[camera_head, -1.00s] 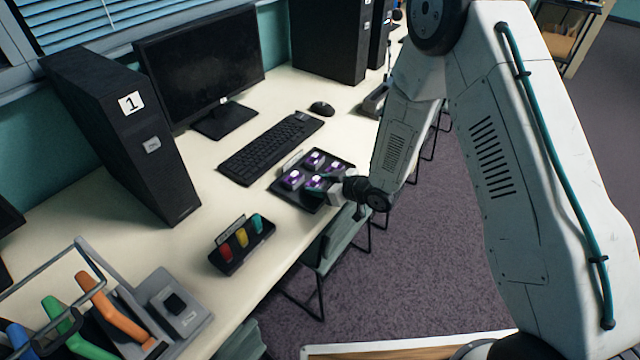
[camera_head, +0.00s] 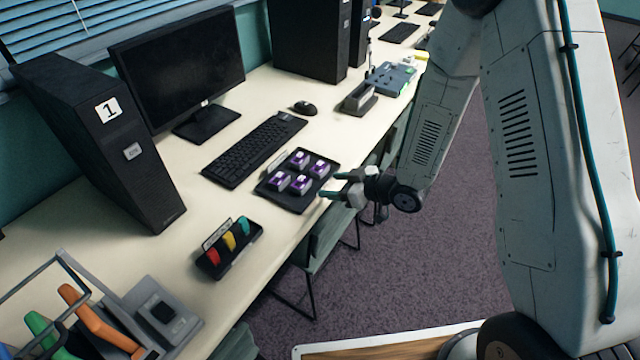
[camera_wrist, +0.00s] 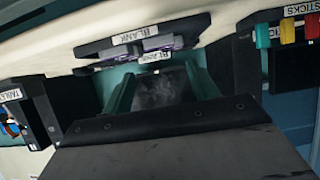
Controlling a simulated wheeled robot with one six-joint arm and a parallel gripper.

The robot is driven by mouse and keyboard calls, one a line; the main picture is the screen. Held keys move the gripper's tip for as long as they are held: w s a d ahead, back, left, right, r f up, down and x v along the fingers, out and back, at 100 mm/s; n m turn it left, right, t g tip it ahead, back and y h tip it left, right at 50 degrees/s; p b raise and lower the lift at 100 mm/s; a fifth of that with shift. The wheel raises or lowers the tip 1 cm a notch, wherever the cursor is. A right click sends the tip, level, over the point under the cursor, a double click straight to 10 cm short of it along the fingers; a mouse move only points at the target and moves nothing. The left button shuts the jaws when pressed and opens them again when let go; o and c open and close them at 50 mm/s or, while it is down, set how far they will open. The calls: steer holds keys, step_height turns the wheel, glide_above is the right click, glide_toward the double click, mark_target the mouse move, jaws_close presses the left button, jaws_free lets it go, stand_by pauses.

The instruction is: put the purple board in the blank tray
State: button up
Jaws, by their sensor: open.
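The blank tray (camera_head: 294,205) is a flat black tray near the table's front edge. Its label reads BLANK in the wrist view (camera_wrist: 136,35). Several purple boards with white tops sit in it in two rows, including a front one (camera_head: 301,183). I cannot tell which of them is the task's board. My gripper (camera_head: 330,185) is open and empty, just right of the tray and apart from it, at the table edge. In the wrist view the teal fingers (camera_wrist: 164,85) stand apart, with nothing between them.
A black rack (camera_head: 230,262) with red, yellow and teal sticks stands front left of the tray. A keyboard (camera_head: 255,150) lies behind it. A grey stand (camera_head: 360,100) is farther back. A chair (camera_head: 312,255) is below the table edge. Bare table lies between tray and rack.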

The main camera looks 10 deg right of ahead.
steer(key=s+d+r+m+h, duration=0.1)
steer(key=d+r+m+h, duration=0.3)
steer(key=d+r, duration=0.45)
steer(key=s+d+r+m+h, duration=0.1)
steer(key=s+d+r+h, duration=0.1)
steer(key=d+r+h, duration=0.55)
steer(key=s+r+m+g, duration=0.1)
steer(key=s+r, duration=0.3)
steer(key=s, duration=0.5)
steer(key=s+r+m+g+y, duration=0.1)
steer(key=s+r+m+g, duration=0.1)
steer(key=s+r, duration=0.3)
steer(key=s+r+m+g, duration=0.2)
steer(key=s+r, duration=0.3)
steer(key=s, duration=0.8)
steer(key=shift+s+d+g, duration=0.2)
steer(key=shift+s+g, duration=0.15)
steer(key=shift+g, duration=0.45)
steer(key=shift+y, duration=0.25)
